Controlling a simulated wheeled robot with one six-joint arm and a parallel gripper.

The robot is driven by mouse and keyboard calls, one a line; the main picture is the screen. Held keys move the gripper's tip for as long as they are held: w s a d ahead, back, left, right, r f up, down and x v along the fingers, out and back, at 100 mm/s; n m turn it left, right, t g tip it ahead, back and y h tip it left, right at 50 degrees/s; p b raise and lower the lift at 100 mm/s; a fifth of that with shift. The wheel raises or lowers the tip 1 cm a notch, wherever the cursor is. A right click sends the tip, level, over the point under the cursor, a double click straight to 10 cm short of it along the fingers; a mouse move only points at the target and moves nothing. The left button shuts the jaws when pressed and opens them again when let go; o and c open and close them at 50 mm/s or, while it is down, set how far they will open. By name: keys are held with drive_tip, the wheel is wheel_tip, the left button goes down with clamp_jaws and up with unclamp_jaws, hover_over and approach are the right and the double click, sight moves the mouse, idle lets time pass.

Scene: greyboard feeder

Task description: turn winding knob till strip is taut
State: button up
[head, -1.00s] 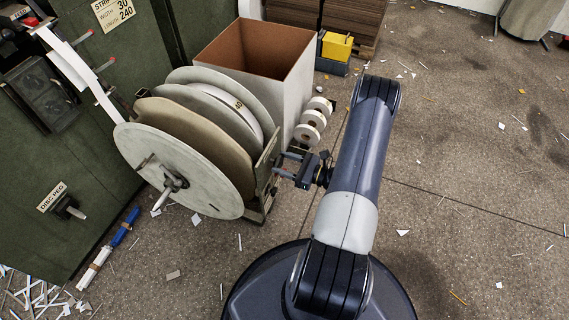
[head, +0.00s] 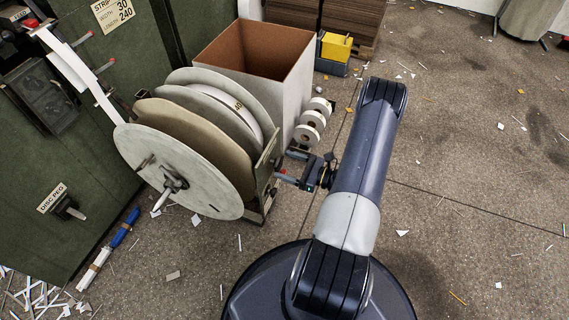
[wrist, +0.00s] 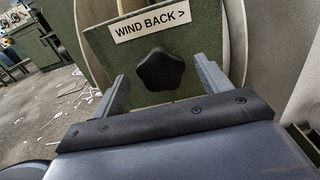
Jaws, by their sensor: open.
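The winding knob (wrist: 160,70) is a black, lobed knob on a green panel under a "WIND BACK >" label (wrist: 152,26). In the wrist view it sits between and just beyond the fingers of my gripper (wrist: 162,85), which is open, with a gap showing on both sides. In the head view my gripper (head: 288,166) is at the right side of the reel stand; the knob is hidden there. The white strip (head: 88,78) runs from the machine at upper left down to the large reel (head: 190,180).
An open box (head: 290,85) stands behind the reels, with small white rolls (head: 310,120) at its side. A yellow bin (head: 336,47) is farther back. A disc peg (head: 65,205) sticks out of the green cabinet.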

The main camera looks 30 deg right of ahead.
drive_tip(key=p+v, duration=0.1)
drive_tip(key=v, duration=0.8)
drive_tip(key=shift+s+d, duration=0.1)
drive_tip(key=shift+s, duration=0.05)
drive_tip(key=b+x, duration=0.1)
drive_tip(key=x, duration=1)
drive_tip(key=shift+s+n, duration=0.1)
drive_tip(key=shift+n, duration=0.4)
